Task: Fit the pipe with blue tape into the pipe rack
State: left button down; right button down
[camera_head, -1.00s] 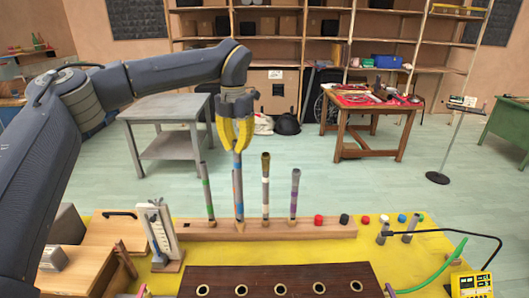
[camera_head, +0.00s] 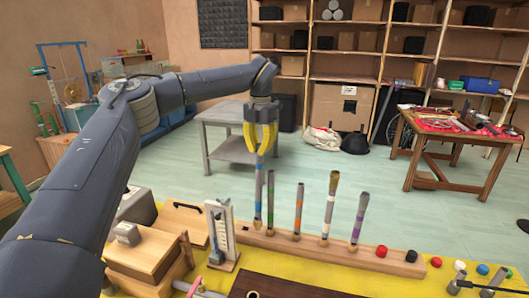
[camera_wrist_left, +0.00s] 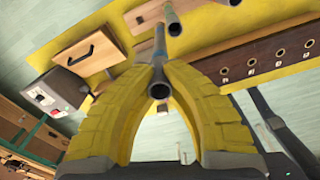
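My left gripper (camera_head: 262,145) points down with its yellow fingers shut on the upper part of the grey pipe with blue tape (camera_head: 258,192). The pipe hangs upright, its lower end near the left part of a pale wooden bar (camera_head: 390,261); I cannot tell if it is seated. Several pipes stand upright in this bar, with green, orange, white and purple bands. In the left wrist view the held pipe's open end (camera_wrist_left: 159,91) shows between the fingers. A dark brown board (camera_head: 285,288) is partly cut off; its round holes show in the left wrist view (camera_wrist_left: 265,62). The right gripper is out of view.
A white upright stand (camera_head: 222,236) and a wooden box with a handle (camera_head: 187,222) are left of the bar. Red and black caps (camera_head: 381,251) lie at its right. The yellow table top is crowded near the bar. A grey side table (camera_head: 228,148) stands behind.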

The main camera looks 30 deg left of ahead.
pick_arm(q)
jog(key=a+r+n, duration=0.2)
jog(key=a+n, duration=0.5)
jog(key=n, duration=0.8)
jog(key=shift+w+a+r, duration=0.25)
jog(key=shift+w+r, duration=0.1)
jog(key=shift+w, duration=0.1)
jog(key=shift+f, duration=4.7)
jog(key=c, duration=1.5)
grip_release()
jog(key=shift+c, duration=0.2)
jog(key=shift+o, duration=0.3)
notch_tip(320, 180, up, 12)
jog(key=shift+d, duration=0.15)
